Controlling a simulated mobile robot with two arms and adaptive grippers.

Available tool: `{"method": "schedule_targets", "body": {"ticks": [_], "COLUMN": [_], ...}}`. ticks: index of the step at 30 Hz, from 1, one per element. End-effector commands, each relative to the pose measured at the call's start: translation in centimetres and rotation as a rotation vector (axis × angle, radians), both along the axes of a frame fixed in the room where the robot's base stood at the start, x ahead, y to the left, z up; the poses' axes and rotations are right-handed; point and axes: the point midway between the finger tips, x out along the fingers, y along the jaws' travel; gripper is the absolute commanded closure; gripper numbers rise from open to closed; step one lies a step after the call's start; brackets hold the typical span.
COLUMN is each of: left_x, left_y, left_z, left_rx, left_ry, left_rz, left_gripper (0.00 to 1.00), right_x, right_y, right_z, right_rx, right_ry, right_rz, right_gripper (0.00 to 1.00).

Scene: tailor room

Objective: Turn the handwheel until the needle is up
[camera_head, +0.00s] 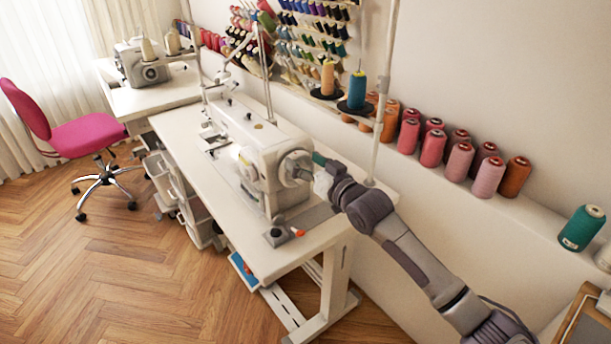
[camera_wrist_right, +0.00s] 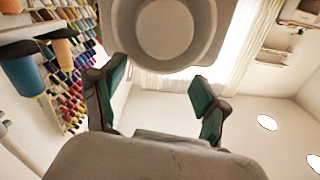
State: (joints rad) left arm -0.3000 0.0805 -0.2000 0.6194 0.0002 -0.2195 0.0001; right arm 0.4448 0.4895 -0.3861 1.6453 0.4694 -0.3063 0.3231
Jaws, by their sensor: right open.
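The white sewing machine (camera_head: 258,150) stands on the white sewing table (camera_head: 180,125). Its round grey handwheel (camera_head: 294,167) is on the end facing my right arm. My right gripper (camera_head: 314,168) is at the handwheel. In the right wrist view the handwheel (camera_wrist_right: 165,28) fills the top middle, beyond the open gripper (camera_wrist_right: 158,90). The two green-padded fingers stand apart, one on either side below the wheel. I cannot tell whether either finger touches it. The needle is too small to make out in the head view. My left gripper is not in view.
A thread stand with an orange cone (camera_head: 328,78) and a teal cone (camera_head: 357,90) rises behind the machine. Several thread cones line the wall ledge (camera_head: 420,180). A small grey box (camera_head: 277,233) sits at the table's near edge. A pink chair (camera_head: 85,135) is far left.

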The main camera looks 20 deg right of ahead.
Motion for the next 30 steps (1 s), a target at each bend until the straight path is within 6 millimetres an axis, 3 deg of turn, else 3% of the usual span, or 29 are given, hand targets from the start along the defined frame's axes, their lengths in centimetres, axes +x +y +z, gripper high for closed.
{"method": "schedule_targets", "body": {"ticks": [3, 9, 21, 23, 26, 30], "left_x": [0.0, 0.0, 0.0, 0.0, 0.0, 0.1], "left_y": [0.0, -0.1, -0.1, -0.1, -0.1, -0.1], "left_z": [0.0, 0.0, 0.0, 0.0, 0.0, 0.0], "left_rx": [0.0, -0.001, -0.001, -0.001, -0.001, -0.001], "left_ry": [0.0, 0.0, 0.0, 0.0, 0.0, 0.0], "left_rz": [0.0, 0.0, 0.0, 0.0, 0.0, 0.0], "left_gripper": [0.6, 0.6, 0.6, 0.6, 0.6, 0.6], "right_x": [0.0, 0.0, -0.1, -0.5, -2.1, -7.3], "right_y": [0.0, 0.0, 0.0, 0.3, 1.3, 3.1], "right_z": [2.4, 4.7, 4.9, 4.1, 1.0, -6.0], "right_rx": [-0.001, -0.001, -0.002, -0.01, -0.04, -0.126], "right_ry": [-0.004, 0.0, 0.006, 0.021, 0.087, 0.256], "right_rz": [0.0, 0.0, 0.0, 0.001, 0.005, 0.008], "right_gripper": [0.26, 0.26, 0.26, 0.26, 0.26, 0.26]}}
